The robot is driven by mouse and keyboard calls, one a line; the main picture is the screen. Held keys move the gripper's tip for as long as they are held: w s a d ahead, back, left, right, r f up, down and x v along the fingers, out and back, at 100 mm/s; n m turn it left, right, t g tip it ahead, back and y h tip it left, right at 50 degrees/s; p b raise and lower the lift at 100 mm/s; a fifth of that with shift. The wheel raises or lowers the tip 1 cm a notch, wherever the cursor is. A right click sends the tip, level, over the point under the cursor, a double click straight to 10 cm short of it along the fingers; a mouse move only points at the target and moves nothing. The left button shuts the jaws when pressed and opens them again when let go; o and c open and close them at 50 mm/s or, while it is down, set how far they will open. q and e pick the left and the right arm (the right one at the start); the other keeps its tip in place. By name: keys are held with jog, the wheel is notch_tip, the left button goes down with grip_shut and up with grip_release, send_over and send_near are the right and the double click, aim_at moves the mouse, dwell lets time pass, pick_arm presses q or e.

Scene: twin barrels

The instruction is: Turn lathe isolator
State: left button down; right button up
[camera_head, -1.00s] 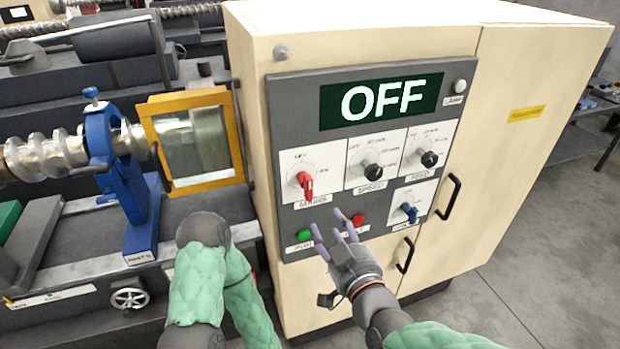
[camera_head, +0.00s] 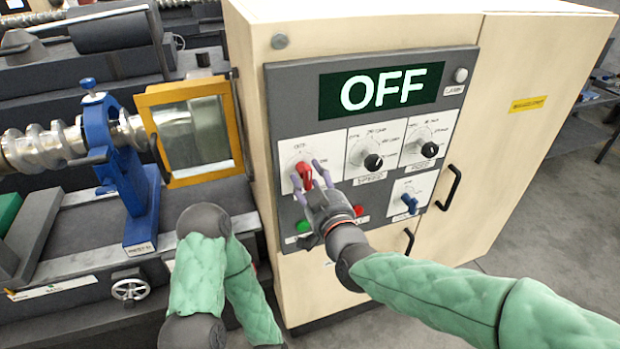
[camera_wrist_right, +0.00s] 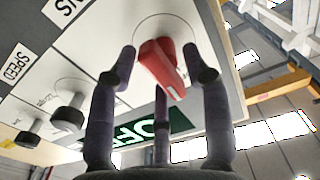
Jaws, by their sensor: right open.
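The red isolator knob (camera_head: 305,176) sits on a white plate at the upper left of the grey control panel (camera_head: 290,100). The display (camera_head: 380,90) above it reads OFF. My right gripper (camera_head: 311,177) is at the knob, its fingers spread around it. In the right wrist view the red knob (camera_wrist_right: 163,66) stands between the open fingers (camera_wrist_right: 160,85), and I cannot tell whether any finger touches it.
Two black knobs, speed (camera_head: 373,161) and feed (camera_head: 429,150), sit to the right. A blue switch (camera_head: 409,200) is below them. Green (camera_head: 303,226) and red (camera_head: 359,210) buttons lie below the right hand's area. The lathe's blue steady rest (camera_head: 128,170) stands left of the cabinet.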

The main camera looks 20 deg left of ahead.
jog(key=shift+w+a, duration=0.2)
jog(key=shift+w, duration=0.1)
grip_shut()
